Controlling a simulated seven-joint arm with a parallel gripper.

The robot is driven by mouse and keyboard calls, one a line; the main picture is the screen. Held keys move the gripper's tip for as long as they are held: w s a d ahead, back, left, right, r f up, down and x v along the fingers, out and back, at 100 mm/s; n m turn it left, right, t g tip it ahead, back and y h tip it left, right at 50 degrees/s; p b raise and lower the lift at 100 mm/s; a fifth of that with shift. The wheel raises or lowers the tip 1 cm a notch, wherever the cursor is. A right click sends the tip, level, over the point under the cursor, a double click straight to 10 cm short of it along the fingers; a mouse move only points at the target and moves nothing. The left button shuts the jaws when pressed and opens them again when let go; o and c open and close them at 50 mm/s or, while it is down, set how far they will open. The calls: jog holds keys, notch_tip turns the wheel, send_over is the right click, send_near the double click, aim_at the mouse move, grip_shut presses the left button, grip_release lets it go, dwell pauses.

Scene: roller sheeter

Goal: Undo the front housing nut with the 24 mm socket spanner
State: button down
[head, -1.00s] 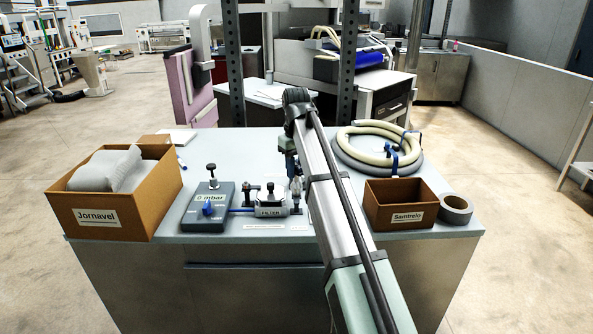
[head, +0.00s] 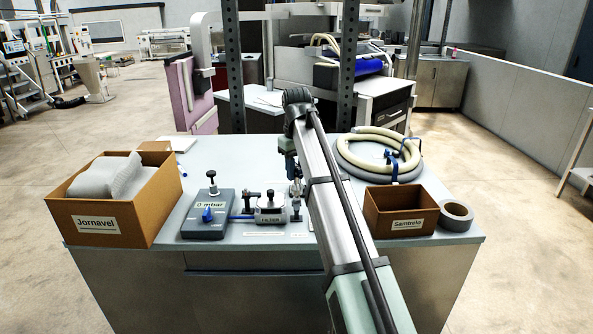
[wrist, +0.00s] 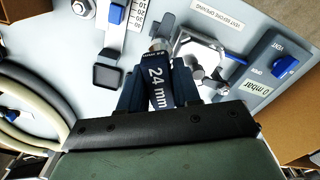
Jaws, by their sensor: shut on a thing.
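In the wrist view my gripper (wrist: 158,92) is shut on the dark blue socket spanner (wrist: 157,75), marked "24 mm". The spanner's far end meets a silvery round fitting (wrist: 160,44) beside the metal filter housing (wrist: 203,52). I cannot tell whether the socket is seated on a nut; the spanner covers that spot. In the head view the filter housing (head: 271,211) stands on the bench, labelled "FILTER". My arm hides most of my gripper there, just right of the housing.
A grey vacuum gauge box (head: 208,222) reading 0 mbar stands left of the housing. A "Jornavel" box (head: 150,215) holds grey cloth. A "Samtrelo" box (head: 400,222), tape roll (head: 456,212) and coiled hose (head: 350,160) lie to the right. The bench's back middle is clear.

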jog(key=shift+r, duration=2.55)
